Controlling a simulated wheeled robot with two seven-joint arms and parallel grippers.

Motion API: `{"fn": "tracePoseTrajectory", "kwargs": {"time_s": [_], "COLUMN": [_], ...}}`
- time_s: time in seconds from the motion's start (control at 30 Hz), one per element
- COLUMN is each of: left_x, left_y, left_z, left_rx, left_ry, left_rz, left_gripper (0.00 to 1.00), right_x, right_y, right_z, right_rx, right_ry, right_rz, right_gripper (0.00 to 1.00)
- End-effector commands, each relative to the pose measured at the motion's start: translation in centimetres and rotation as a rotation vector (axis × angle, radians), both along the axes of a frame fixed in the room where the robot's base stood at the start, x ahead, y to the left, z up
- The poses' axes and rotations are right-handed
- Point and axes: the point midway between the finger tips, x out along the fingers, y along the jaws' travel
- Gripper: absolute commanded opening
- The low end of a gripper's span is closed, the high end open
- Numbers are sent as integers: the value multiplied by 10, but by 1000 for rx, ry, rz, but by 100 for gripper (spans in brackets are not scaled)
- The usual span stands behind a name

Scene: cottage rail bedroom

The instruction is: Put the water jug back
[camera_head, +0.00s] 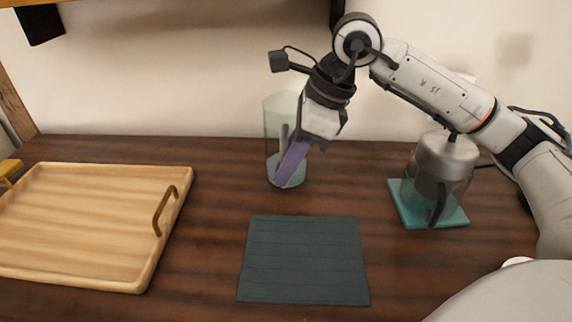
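A tall clear glass vessel (273,122), which looks like the water jug, stands upright on the dark wooden table (210,235), behind the mat. My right gripper (300,148) reaches down at its front right side. A purple strip slants from the gripper across the glass to near its base. I cannot tell whether the strip is a finger, a handle or something else. The gripper hides part of the jug, and its grip cannot be made out. A dark teal mat (305,262) lies bare in front of the jug. My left gripper is out of view.
A wooden tray (85,225) with a metal handle lies at the left. A glass jug or kettle with a metal top (447,157) stands on a teal coaster (408,212) at the right, below my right arm. The table between tray and mat is clear.

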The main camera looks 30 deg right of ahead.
Motion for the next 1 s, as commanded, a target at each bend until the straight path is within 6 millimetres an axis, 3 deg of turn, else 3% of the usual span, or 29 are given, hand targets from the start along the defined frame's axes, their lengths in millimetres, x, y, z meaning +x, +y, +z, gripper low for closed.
{"fn": "tracePoseTrajectory", "kwargs": {"time_s": [0.1,0.47,1.0], "left_x": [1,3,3], "left_y": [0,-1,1], "left_z": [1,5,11], "left_rx": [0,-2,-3], "left_ry": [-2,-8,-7], "left_rz": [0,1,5], "left_gripper": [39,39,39], "right_x": [0,0,-24], "right_y": [0,0,-30], "right_z": [0,5,98], "right_rx": [-1,0,1], "right_ry": [1,0,-2], "right_rz": [0,0,0], "right_gripper": [29,29,29]}}
